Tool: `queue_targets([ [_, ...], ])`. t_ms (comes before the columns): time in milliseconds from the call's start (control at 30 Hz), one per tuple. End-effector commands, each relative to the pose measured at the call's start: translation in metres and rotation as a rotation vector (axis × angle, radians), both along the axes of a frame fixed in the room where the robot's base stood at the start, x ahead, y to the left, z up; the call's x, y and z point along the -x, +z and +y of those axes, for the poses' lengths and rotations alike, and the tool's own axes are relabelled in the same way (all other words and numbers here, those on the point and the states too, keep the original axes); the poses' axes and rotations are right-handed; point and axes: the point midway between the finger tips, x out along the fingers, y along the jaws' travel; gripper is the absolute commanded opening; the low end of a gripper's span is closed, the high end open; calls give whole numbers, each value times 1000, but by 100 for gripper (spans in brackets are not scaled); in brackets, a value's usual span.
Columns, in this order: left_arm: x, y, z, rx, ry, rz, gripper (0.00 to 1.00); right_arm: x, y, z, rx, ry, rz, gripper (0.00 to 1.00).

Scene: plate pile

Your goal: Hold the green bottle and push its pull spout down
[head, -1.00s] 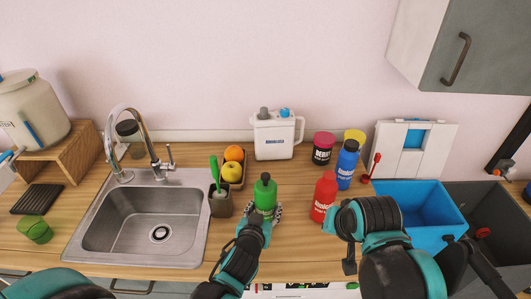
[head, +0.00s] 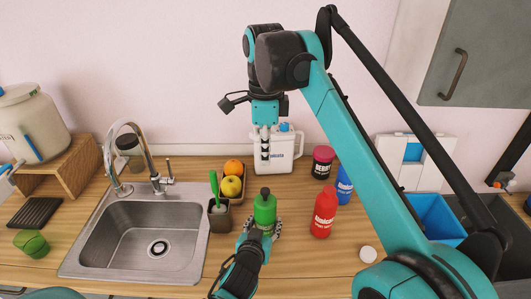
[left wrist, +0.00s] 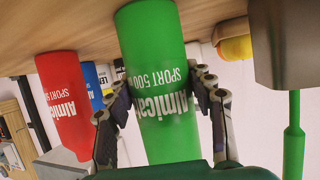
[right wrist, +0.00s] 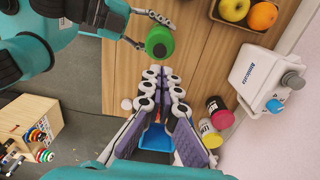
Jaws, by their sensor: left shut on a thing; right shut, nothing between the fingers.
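The green bottle (head: 265,208) stands upright on the wooden counter, with its dark spout (head: 265,192) on top. My left gripper (left wrist: 166,105) is shut around the bottle's body, one finger on each side; the bottle also shows in the left wrist view (left wrist: 155,70). In the right wrist view the bottle (right wrist: 160,42) is seen from above with its spout, just beyond the fingertips. My right gripper (head: 264,148) points down above the bottle, its fingers together and empty, with a gap to the spout. It also shows in the right wrist view (right wrist: 163,82).
A red bottle (head: 323,212) and a blue bottle (head: 344,185) stand to the right. A dark cup (head: 219,218) with a green brush and a fruit tray (head: 241,180) are left, beside the sink (head: 135,240). A white lid (head: 368,254) lies at right.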

Motion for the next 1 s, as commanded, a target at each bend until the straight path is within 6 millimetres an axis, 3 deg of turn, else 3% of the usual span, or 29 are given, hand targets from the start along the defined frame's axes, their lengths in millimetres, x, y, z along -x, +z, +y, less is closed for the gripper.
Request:
queue_targets([
  [500, 0, 0, 0, 0, 0, 0, 6, 0, -52, 0, 0, -4, 0, 0],
  [1000, 0, 0, 0, 0, 0, 0, 6, 0, -58, 0, 0, -3, 0, 0],
])
